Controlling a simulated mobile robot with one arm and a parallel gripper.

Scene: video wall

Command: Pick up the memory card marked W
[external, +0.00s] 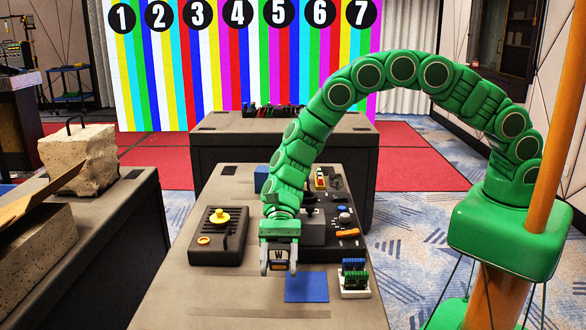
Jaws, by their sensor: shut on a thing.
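My gripper (279,270) is at the end of the green arm, above the grey table and by the left part of a blue square mat. It is shut on the memory card (279,254), a small dark card with a pale label that appears to read W. The card sits between the two grey fingers. Its lower part is hard to make out, and I cannot tell how far it is above the table.
The blue mat (307,287) lies bare on the table (200,298). A white holder (354,291) with blue and green cards stands right of it. A black box with a yellow knob (220,217) is at left, and a control panel (347,243) is behind. The table's front is clear.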

